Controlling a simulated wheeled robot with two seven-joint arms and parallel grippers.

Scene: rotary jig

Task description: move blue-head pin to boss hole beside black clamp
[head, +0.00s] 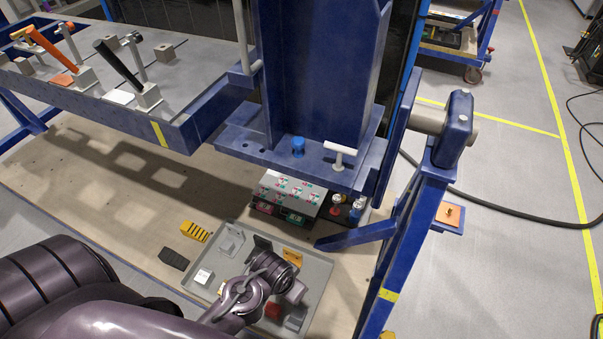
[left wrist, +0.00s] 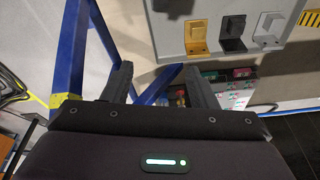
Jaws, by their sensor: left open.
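The blue-head pin (head: 298,146) stands upright in the blue plate at the foot of the blue upright. The black clamp (head: 118,62) is on the grey fixture plate at upper left, with its handle tilted. Small grey blocks (head: 163,52) stand near it; I cannot make out which hole is in the boss. My left gripper (head: 272,262) is low over the grey tray, below and apart from the pin. In the left wrist view, its two fingers (left wrist: 158,80) are spread with nothing between them. My right gripper is not in view.
A white T-handle pin (head: 340,152) stands right of the blue-head pin. An orange clamp (head: 45,45) is at far left. The grey tray (head: 229,240) holds small brackets and blocks. A labelled control box (head: 290,191) sits under the blue plate. A blue post (head: 405,245) rises at right.

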